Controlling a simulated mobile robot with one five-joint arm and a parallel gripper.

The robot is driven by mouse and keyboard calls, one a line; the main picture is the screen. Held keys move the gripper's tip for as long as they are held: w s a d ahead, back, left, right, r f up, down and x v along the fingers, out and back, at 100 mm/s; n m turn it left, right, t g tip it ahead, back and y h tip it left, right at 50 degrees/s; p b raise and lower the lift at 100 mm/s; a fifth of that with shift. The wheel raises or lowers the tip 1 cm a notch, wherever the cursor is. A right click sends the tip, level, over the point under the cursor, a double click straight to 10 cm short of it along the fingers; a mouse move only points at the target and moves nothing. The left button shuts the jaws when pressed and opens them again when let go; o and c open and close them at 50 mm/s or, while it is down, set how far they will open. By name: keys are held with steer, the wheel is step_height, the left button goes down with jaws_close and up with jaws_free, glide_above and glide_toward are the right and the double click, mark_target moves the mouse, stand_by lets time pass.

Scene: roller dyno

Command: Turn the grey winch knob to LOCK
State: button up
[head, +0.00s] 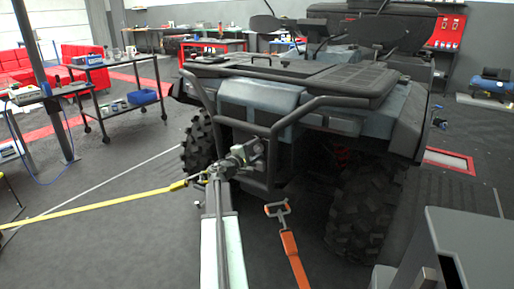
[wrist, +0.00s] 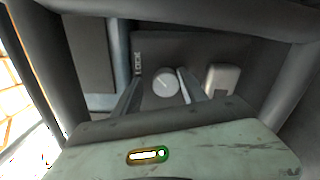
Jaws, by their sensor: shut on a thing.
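The grey winch knob (wrist: 166,81) is a round, light disc on a dark panel in the wrist view. A short pale line crosses its face; which end is the pointer is too small to tell. The word LOCK (wrist: 138,64) stands on its left, turned sideways. My gripper (wrist: 160,77) has one finger on each side of the knob and is shut on it. In the head view my gripper (head: 258,149) is at the front of the quad bike (head: 262,98), inside its bumper bars; the knob cannot be made out there.
A pale rounded block (wrist: 221,79) sits right of the knob. Dark bumper tubes (head: 273,121) surround my gripper. A grey cabinet (head: 470,245) stands at lower right.

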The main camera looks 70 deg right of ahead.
steer(key=shift+w+r+m, duration=0.1)
steer(key=shift+w+m, duration=0.1)
steer(key=shift+m, duration=0.45)
steer(key=shift+w+m, duration=0.2)
steer(key=shift+m, duration=0.45)
steer(key=o, duration=1)
steer(key=shift+o, duration=0.4)
steer(key=shift+s+r, duration=0.1)
steer(key=shift+r, duration=0.05)
steer(key=shift+s, duration=0.15)
steer(key=shift+a, duration=0.15)
